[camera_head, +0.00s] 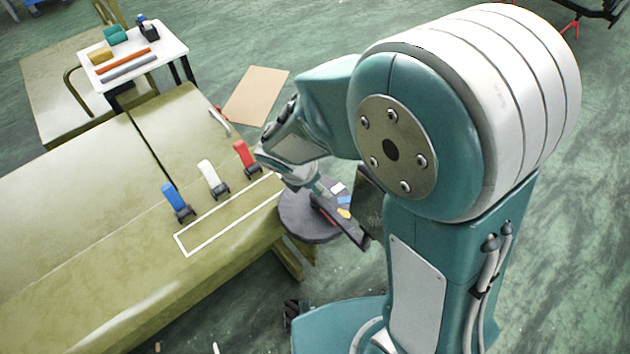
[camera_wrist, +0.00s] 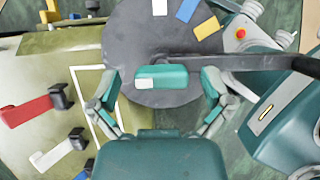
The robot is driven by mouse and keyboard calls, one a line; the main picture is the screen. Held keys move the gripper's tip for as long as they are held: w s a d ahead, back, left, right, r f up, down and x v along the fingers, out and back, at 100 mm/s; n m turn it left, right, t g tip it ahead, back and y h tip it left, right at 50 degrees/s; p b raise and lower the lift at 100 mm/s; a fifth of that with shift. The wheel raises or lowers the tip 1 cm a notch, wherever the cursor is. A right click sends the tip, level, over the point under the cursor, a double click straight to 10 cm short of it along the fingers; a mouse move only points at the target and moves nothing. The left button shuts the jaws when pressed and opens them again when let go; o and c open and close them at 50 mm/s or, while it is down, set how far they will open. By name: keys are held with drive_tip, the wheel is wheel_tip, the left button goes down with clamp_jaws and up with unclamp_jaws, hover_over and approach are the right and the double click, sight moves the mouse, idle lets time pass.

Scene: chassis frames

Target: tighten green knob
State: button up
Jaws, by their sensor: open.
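A green block with a white patch (camera_wrist: 175,76), which may be the green knob, shows in the wrist view over the dark round disc (camera_wrist: 130,40). My gripper (camera_wrist: 161,84) is open, with one finger on each side of this block and a visible gap on both sides. I cannot tell its height relative to the fingertips. In the head view my gripper (camera_head: 312,186) is above the disc (camera_head: 297,222), beside the bench's right edge; the green block cannot be made out there.
The disc also bears white, blue (camera_wrist: 187,9) and yellow (camera_wrist: 206,28) pieces, and a dark bar (camera_wrist: 240,62) crosses it. Blue (camera_head: 173,196), white (camera_head: 207,173) and red (camera_head: 241,153) levers stand on the bench (camera_head: 80,240). A small white table (camera_head: 165,50) stands behind.

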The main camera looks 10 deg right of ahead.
drive_tip(key=c, duration=1.1)
drive_tip(key=shift+m, duration=0.3)
drive_tip(key=shift+c, duration=0.2)
drive_tip(key=m+g, duration=0.1)
drive_tip(key=m, duration=0.2)
drive_tip(key=shift+m+h, duration=0.4)
drive_tip(key=m+g, duration=0.2)
drive_tip(key=m, duration=0.2)
drive_tip(key=shift+m, duration=0.3)
drive_tip(key=m+g, duration=0.1)
drive_tip(key=m, duration=0.3)
drive_tip(key=shift+m+g+y, duration=0.3)
drive_tip(key=shift+g+y, duration=0.1)
drive_tip(key=m+g+y, duration=0.1)
drive_tip(key=m, duration=0.3)
drive_tip(key=shift+m, duration=0.3)
